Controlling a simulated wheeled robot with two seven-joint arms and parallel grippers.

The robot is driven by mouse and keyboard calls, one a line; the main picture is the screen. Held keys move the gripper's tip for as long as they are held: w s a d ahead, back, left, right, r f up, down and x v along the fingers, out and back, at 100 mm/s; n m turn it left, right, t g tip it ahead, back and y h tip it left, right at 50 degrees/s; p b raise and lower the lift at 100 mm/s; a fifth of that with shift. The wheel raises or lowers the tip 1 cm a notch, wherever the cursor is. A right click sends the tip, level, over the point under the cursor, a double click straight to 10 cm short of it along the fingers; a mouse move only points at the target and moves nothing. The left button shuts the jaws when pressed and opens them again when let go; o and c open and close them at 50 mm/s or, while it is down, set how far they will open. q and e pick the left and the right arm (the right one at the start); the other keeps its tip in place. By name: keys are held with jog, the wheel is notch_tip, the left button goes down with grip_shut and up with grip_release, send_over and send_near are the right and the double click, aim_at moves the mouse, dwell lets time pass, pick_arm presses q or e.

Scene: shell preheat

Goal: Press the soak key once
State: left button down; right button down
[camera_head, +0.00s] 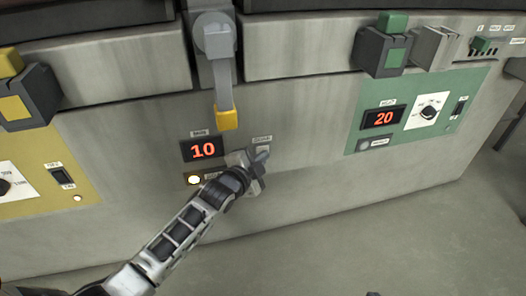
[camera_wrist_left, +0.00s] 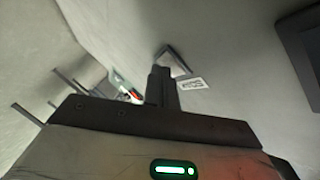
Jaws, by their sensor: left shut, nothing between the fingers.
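A small square key (camera_head: 265,148) sits in the grey front panel, right of the red "10" display (camera_head: 203,149), under a small label that I cannot read for certain. My left gripper (camera_head: 259,157) is shut and empty, with its fingertips at this key and partly covering it. In the left wrist view the shut fingers (camera_wrist_left: 161,84) point at the square key (camera_wrist_left: 176,60) with a label beside it. The fingertips overlap the key's near edge; I cannot tell whether they touch it. My right gripper is not in view.
A yellow-tipped lever (camera_head: 226,116) hangs above the display. A lit round lamp (camera_head: 194,180) is below it. A green panel (camera_head: 450,105) with a red "20" display stands at right, a yellow panel (camera_head: 75,160) at left. Clear floor lies in front.

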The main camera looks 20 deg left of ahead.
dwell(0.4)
pick_arm(q)
jog(key=shift+s+d+p, duration=0.4)
jog(key=shift+s+p, duration=0.2)
jog(key=shift+s, duration=0.05)
jog(key=shift+s+d+p, duration=0.65)
jog(key=shift+s+d, duration=0.1)
jog(key=shift+s, duration=0.3)
jog(key=shift+s+d+p, duration=0.65)
jog(key=shift+s+d, duration=0.05)
jog(key=shift+s, duration=0.35)
